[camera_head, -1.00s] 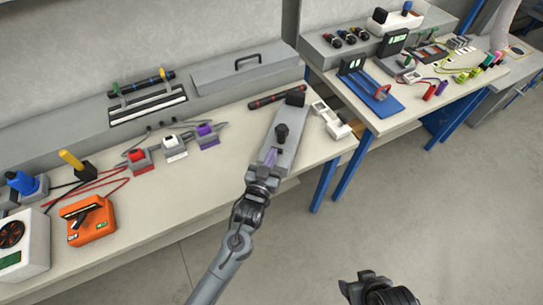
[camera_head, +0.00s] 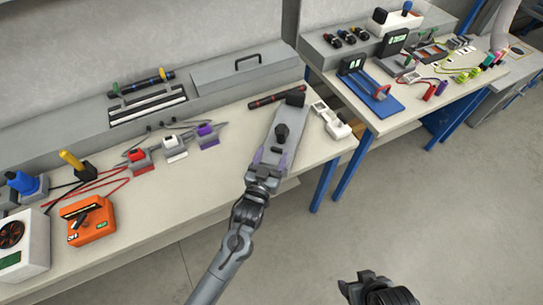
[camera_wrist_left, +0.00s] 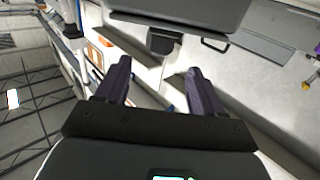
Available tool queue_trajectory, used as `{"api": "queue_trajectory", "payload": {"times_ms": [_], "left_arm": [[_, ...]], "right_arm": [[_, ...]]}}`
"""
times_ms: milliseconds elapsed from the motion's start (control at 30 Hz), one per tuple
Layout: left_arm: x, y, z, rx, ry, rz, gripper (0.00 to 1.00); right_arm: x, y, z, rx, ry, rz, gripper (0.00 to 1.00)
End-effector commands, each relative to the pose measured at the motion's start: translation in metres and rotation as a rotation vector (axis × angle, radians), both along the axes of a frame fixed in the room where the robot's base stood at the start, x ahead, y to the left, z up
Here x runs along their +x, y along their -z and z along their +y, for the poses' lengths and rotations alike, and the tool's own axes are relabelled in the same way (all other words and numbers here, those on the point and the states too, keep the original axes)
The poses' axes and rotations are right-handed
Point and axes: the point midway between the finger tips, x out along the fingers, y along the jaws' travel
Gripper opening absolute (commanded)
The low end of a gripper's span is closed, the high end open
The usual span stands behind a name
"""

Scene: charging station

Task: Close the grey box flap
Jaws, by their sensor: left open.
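A long grey box-like piece (camera_head: 293,117) with a black knob (camera_head: 282,132) lies near the table's right end. I cannot tell which part of it is the flap, or how far it stands open. My left gripper (camera_head: 269,158) is open and empty at its near end, purple-grey fingers spread to either side. In the left wrist view, the open fingers (camera_wrist_left: 159,76) point toward a grey panel (camera_wrist_left: 180,12) with a dark block below it. Contact is not clear. My right gripper (camera_head: 357,288) is at the bottom, away from the table; its jaws are unclear.
A grey case (camera_head: 245,70) with a black handle stands at the back. A black-red probe (camera_head: 275,99) and a white device (camera_head: 332,118) lie near the grey piece. Red, white and purple plugs (camera_head: 206,136) stand to the left.

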Motion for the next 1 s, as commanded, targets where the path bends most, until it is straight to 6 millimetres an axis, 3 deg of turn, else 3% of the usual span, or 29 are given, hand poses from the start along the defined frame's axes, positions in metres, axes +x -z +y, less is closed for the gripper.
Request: {"api": "queue_trajectory", "payload": {"times_ms": [167, 600, 1000], "left_arm": [[-0.016, 0.000, 0.005, 0.001, 0.000, 0.002, 0.68], [-0.084, 0.000, 0.026, 0.001, 0.000, 0.003, 0.68], [-0.102, 0.000, 0.031, 0.001, 0.000, 0.000, 0.68]], "right_arm": [[0.000, -0.004, -0.001, -0.006, -0.004, 0.000, 0.68], [0.000, -0.014, -0.001, -0.004, -0.003, 0.000, 0.68], [0.000, -0.016, 0.001, 0.004, 0.003, 0.001, 0.68]]}}
